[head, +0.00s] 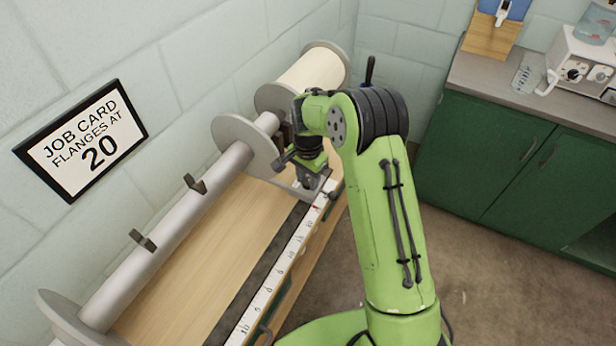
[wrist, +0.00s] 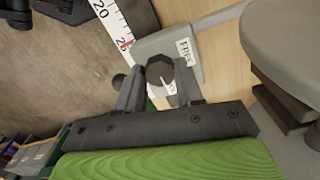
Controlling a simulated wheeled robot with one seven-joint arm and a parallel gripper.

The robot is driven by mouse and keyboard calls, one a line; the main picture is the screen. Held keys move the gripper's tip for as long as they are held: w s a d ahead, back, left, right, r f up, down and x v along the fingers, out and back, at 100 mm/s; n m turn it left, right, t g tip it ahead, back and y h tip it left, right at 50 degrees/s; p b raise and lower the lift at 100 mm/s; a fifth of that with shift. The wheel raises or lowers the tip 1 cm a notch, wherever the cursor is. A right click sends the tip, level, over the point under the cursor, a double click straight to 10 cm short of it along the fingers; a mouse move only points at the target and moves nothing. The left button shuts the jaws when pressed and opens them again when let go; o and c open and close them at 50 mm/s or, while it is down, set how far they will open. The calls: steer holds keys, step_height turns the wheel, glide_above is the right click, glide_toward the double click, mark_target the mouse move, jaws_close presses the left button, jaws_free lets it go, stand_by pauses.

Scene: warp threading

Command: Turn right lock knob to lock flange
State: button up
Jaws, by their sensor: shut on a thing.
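The dark lock knob (wrist: 160,68) sits on a grey bracket plate (wrist: 165,42) in the wrist view. A "FREE" label (wrist: 185,52) is on the plate beside the knob, and a white pointer mark shows on the knob. My gripper (wrist: 158,85) is shut on the knob, one finger on each side. In the head view my gripper (head: 310,168) is at the right flange (head: 243,145), above the scale, and hides the knob. The grey right flange stands upright on the beam tube. A red pointer (wrist: 128,44) lies on the scale near 20.
The white scale (head: 268,290) runs along the bench's front edge. The left flange (head: 60,318) stands at the tube's near end. A job card (head: 85,140) reads "FLANGES AT 20". A green cabinet (head: 490,150) stands at right, with open floor before it.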

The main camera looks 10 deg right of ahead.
mark_target(308, 181)
steer(key=o, duration=1)
steer(key=shift+o, duration=0.2)
steer(key=shift+r, duration=0.1)
step_height(308, 181, up, 16)
steer(key=p, duration=0.3)
steer(key=shift+f, duration=0.2)
